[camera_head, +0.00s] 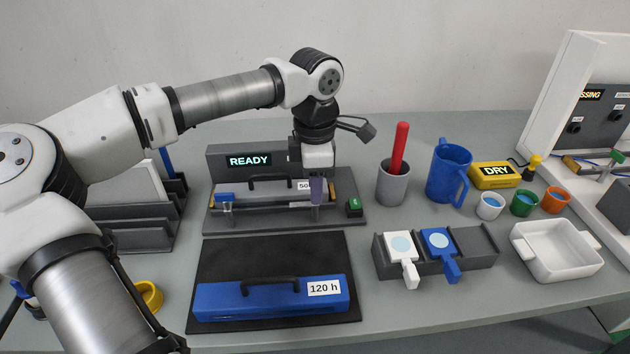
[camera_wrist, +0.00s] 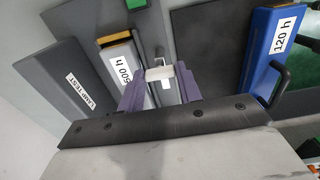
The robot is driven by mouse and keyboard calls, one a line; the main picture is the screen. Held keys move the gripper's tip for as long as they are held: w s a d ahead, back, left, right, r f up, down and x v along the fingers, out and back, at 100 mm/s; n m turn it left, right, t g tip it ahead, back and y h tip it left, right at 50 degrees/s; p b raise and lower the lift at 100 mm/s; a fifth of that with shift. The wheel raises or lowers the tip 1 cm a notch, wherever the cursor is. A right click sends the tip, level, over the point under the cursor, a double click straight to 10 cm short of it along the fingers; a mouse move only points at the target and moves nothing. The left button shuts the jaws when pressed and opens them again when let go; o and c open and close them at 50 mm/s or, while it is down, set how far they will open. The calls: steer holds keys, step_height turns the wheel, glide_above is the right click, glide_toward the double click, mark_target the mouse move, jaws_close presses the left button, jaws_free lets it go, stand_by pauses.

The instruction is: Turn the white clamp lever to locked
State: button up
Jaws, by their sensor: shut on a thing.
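The white clamp lever (camera_wrist: 160,73) shows in the wrist view between the two purple fingers of my gripper (camera_wrist: 162,88). My gripper is shut on it. In the head view my gripper (camera_head: 317,190) points down at the right part of the grey machine (camera_head: 222,160) with the lit READY display, and the lever is hidden behind the fingers there. A grey case with a white hour label (camera_wrist: 122,68) lies in the machine, beside the lever. I cannot tell the lever's exact angle.
A blue 120 h case (camera_head: 220,300) lies on a black mat (camera_head: 225,255) in front of the machine. A green button (camera_head: 355,204) sits at the machine's right end. A grey cup (camera_head: 392,187) with a red-handled tool and a blue jug (camera_head: 445,170) stand to the right.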

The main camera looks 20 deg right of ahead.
steer(key=shift+m, duration=0.3)
steer(key=m+b, duration=0.1)
steer(key=m, duration=0.8)
steer(key=shift+b, duration=0.4)
steer(key=m, duration=0.4)
steer(key=shift+m+b, duration=0.45)
steer(key=shift+m, duration=1.65)
steer(key=shift+r, duration=0.1)
steer(key=o, duration=1)
